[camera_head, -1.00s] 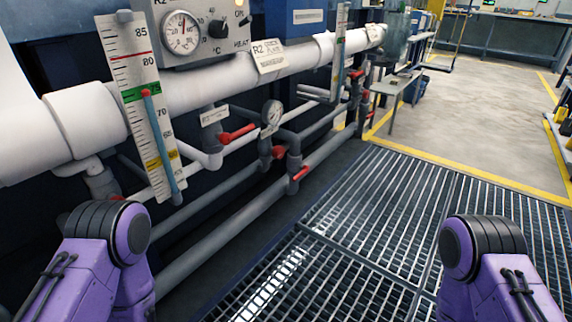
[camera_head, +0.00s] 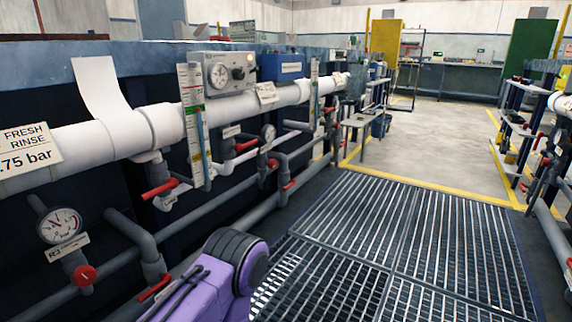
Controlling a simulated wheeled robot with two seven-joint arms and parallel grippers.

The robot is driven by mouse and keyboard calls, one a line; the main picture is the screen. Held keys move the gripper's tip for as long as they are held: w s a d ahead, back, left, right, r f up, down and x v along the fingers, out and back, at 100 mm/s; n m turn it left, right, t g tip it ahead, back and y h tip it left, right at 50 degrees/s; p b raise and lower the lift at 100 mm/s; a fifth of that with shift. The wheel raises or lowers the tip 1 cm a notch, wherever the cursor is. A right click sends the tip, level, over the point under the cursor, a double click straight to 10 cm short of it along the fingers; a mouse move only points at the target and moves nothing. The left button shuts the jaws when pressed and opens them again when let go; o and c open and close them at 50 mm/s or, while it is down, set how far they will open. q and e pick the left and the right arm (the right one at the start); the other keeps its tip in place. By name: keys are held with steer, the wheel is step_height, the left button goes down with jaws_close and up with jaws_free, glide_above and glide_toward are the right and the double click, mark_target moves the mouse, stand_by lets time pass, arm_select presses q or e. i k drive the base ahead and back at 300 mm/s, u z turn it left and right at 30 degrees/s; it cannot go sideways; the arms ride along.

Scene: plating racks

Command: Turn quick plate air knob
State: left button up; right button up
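A black knob (camera_head: 238,73) sits on a grey control box (camera_head: 250,88) on the left wall of equipment, beside a round dial (camera_head: 219,75). I cannot read a label naming it as the quick plate air knob. Several red valve handles are on the pipes: one below the white pipe (camera_head: 160,189), a round one low at left (camera_head: 85,275), and one farther along (camera_head: 246,145). None is readable as the quick plate air knob. A purple and black arm link of mine shows at the bottom centre. Neither gripper is in view.
A gauge (camera_head: 59,226) and a "Fresh Rinse" sign (camera_head: 28,150) are at left. A white pipe (camera_head: 92,138) runs along the equipment. Metal floor grating (camera_head: 400,250) lies open in the middle, edged by yellow lines. Another pipe rack (camera_head: 545,180) stands at right.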

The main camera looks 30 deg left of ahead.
mark_target(273, 163)
steer(key=z, duration=0.25)
steer(key=i, duration=1.4)
steer(key=u, duration=0.3)
steer(key=i, duration=0.8)
steer(key=u, duration=1.45)
steer(key=i, duration=0.75)
steer(key=u, duration=0.75)
